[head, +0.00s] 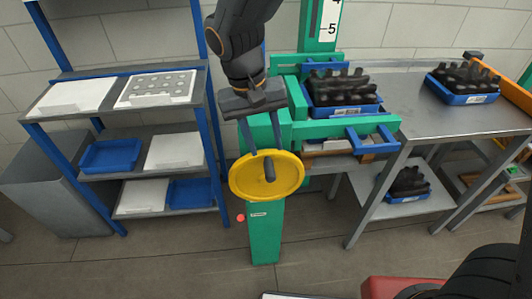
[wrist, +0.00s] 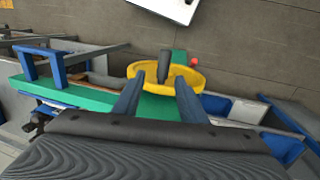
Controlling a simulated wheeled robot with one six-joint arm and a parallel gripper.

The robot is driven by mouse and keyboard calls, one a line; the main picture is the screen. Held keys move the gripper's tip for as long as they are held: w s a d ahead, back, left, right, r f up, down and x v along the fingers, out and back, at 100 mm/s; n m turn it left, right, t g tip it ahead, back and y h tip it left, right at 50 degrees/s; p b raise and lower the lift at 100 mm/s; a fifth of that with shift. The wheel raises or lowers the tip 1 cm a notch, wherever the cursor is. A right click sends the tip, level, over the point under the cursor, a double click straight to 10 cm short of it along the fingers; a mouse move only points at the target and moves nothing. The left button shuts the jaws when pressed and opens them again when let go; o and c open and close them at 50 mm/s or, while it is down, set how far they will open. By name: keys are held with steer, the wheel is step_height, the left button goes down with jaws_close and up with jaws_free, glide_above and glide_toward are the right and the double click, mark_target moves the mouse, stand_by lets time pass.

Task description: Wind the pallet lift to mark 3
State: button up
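The pallet lift has a green column (head: 265,232) and a yellow handwheel (head: 290,186) with a dark upright handle (head: 269,169). My gripper (head: 264,151) points down at the wheel, its two blue-grey fingers apart and empty. In the wrist view the handle (wrist: 164,66) stands just beyond the open fingertips (wrist: 160,84), roughly between them, on the yellow wheel (wrist: 205,76). I cannot tell whether a finger touches it. A blue crate of dark bottles (head: 342,92) sits on the lift.
A shelf rack (head: 207,120) with blue and white trays stands left. A grey metal table (head: 410,105) with another blue bottle crate (head: 463,84) stands right. A red dot (head: 240,217) is beside the column. Floor in front is mostly clear.

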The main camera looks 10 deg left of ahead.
mark_target(268, 166)
steer(key=shift+d+f+p, duration=0.2)
steer(key=shift+f+p, duration=0.3)
steer(key=shift+f, duration=1.35)
steer(key=shift+d+f+p, duration=0.15)
steer(key=shift+f+p, duration=0.3)
steer(key=shift+f, duration=1.4)
jaws_close()
